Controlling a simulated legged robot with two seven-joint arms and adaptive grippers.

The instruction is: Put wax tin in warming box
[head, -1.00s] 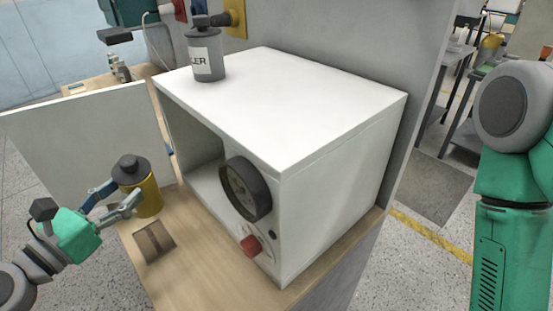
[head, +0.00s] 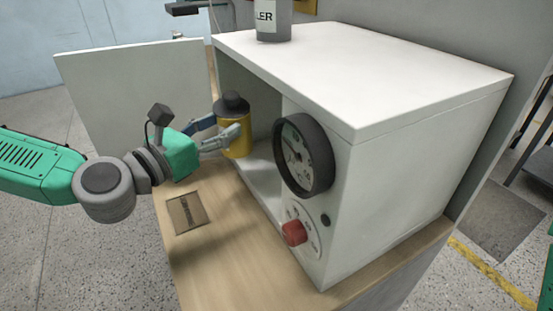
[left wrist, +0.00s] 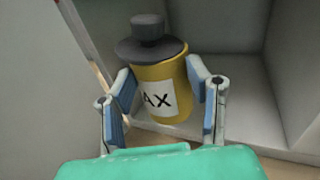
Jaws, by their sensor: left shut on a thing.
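The wax tin (head: 236,137) is a yellow can with a dark lid and knob. In the left wrist view the tin (left wrist: 158,97) shows a white label reading "AX". My left gripper (head: 222,136) is shut on its sides and holds it upright at the opening of the warming box (head: 400,130). The box is white, with its door (head: 130,95) swung wide open to the left. The box's floor (left wrist: 250,130) shows behind and beside the tin in the wrist view. I cannot tell if the tin touches the floor. My right gripper is out of view.
A dial (head: 304,155) and a red knob (head: 294,232) are on the box's front. A grey container (head: 273,22) stands on its top. A brown plate (head: 187,212) lies on the wooden bench (head: 235,265). The bench front is otherwise clear.

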